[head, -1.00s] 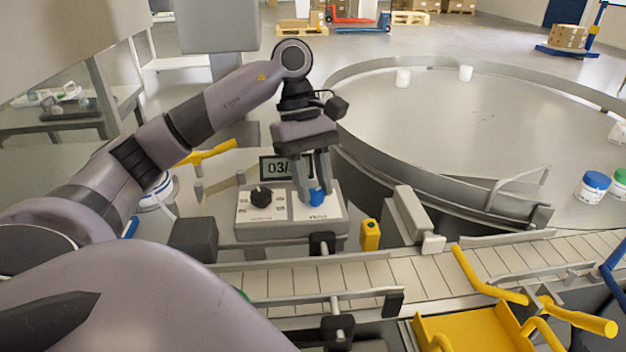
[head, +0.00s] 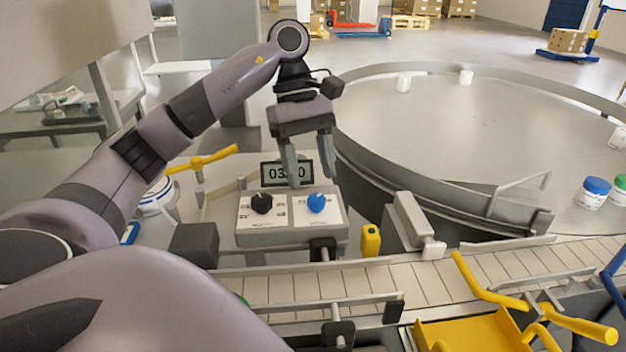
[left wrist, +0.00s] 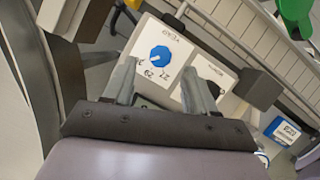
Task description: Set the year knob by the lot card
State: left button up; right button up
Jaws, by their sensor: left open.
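The control box (head: 292,237) stands behind the conveyor with a black knob (head: 261,203) on its left panel and a blue knob (head: 316,203) on its right panel. In the left wrist view the blue knob (left wrist: 160,54) sits on a panel labelled YEAR, with numbers such as 27 and 29 around it. A small display (head: 287,172) behind the box reads 03 and more digits, partly covered by a finger. My left gripper (head: 311,180) is open and empty, above and behind the blue knob, apart from it. I cannot make out a lot card.
A conveyor (head: 420,278) runs in front of the box, with a yellow block (head: 371,240) beside it. A large round table (head: 450,125) lies to the right, with a blue-lidded tub (head: 593,191) on it. A yellow-handled valve (head: 205,159) is at the left.

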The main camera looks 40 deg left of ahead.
pick_arm(q)
jog(key=p+v, duration=0.1)
jog(key=v, duration=0.2)
jog(key=shift+a+r, duration=0.1)
jog(key=shift+r, duration=0.15)
dwell(0.5)
